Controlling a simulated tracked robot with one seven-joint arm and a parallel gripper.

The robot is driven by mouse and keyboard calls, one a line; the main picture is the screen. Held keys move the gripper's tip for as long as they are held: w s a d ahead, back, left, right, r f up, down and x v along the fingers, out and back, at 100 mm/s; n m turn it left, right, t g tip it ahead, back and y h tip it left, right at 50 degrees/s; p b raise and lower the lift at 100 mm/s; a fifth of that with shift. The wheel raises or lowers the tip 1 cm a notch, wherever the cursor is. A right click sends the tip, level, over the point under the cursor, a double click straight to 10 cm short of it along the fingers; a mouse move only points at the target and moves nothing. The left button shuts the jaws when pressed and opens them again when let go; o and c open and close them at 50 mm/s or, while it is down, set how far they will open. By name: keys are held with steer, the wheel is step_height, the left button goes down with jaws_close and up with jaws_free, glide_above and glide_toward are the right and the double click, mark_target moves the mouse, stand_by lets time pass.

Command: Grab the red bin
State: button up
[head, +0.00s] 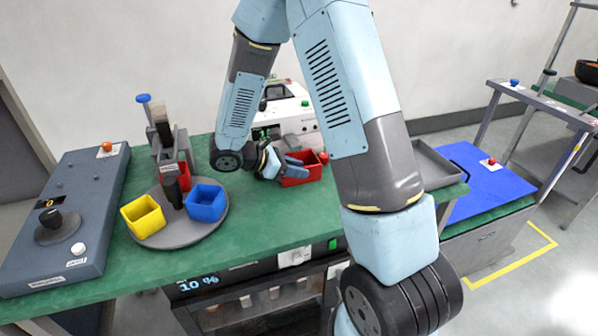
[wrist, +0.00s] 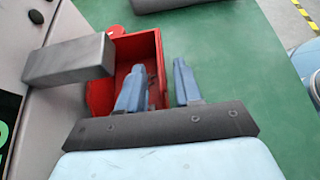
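A red bin (head: 305,170) stands on the green table in front of a white machine. In the wrist view the open-topped red bin (wrist: 97,95) is partly hidden by my gripper and a grey block. My gripper (head: 294,167) is at this bin. In the wrist view my gripper (wrist: 159,68) is open: its left finger is over or inside the bin and its right finger is outside, so the bin's right wall lies between them. Contact with the wall cannot be told. Another red bin (head: 184,172) sits at the back of the grey turntable, partly hidden.
The turntable (head: 168,239) also carries a yellow bin (head: 143,218) and a blue bin (head: 205,203). A grey control panel (head: 85,215) is at the left. The white machine (head: 290,112) stands close behind my gripper. A grey tray (head: 432,168) lies to the right.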

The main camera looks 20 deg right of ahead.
steer(key=shift+x, duration=1)
jaws_close()
